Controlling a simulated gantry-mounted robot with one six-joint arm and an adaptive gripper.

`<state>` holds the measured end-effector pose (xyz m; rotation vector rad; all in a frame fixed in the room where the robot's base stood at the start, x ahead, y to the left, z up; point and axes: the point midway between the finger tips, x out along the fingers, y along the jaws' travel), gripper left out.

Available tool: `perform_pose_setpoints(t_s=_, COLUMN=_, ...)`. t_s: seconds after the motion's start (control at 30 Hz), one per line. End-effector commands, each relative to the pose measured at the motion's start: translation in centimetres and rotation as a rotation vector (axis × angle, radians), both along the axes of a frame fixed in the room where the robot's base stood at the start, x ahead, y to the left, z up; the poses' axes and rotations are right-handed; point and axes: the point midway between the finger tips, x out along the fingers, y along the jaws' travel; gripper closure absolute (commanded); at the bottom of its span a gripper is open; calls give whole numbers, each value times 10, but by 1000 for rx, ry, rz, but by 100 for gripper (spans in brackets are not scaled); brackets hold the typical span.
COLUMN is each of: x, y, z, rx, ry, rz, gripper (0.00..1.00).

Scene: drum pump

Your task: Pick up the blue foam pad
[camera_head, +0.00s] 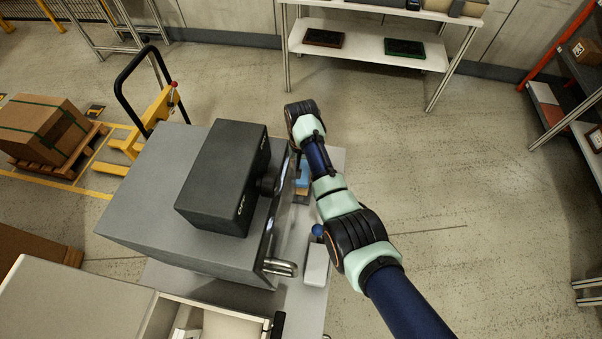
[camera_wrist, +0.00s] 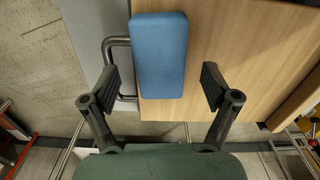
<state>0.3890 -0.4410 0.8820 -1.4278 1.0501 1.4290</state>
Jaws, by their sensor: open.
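The blue foam pad (camera_wrist: 160,50) is a rounded rectangular block, lying against a light wood surface (camera_wrist: 225,50) in the wrist view. In the head view only a small blue part of the pad (camera_head: 304,172) shows beside my arm, which hides the rest. My gripper (camera_wrist: 162,86) is open and empty. Its two dark fingers stand left and right of the pad's near end, with a gap on each side. I cannot tell how far the fingertips are above the pad.
A bent metal handle (camera_wrist: 109,50) is close to the pad's left side in the wrist view. A large grey cabinet with a dark box (camera_head: 220,175) on top stands left of my arm. A white block (camera_head: 316,262) lies nearer. Open floor is to the right.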

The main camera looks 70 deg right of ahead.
Motion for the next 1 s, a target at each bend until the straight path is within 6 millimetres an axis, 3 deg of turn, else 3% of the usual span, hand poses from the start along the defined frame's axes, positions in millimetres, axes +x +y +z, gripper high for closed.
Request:
perform_pose_setpoints(t_s=0.1, x=0, y=0, z=-20, rx=0, ry=0, rz=0, gripper=14)
perform_pose_setpoints(t_s=0.37, x=0, y=0, z=-22, rx=-1, ry=-1, rz=0, gripper=14)
perform_pose_setpoints(t_s=0.67, x=0, y=0, z=-22, rx=-1, ry=-1, rz=0, gripper=62)
perform_pose_setpoints(t_s=1.0, x=0, y=0, z=-20, rx=-2, ry=-2, rz=0, gripper=62)
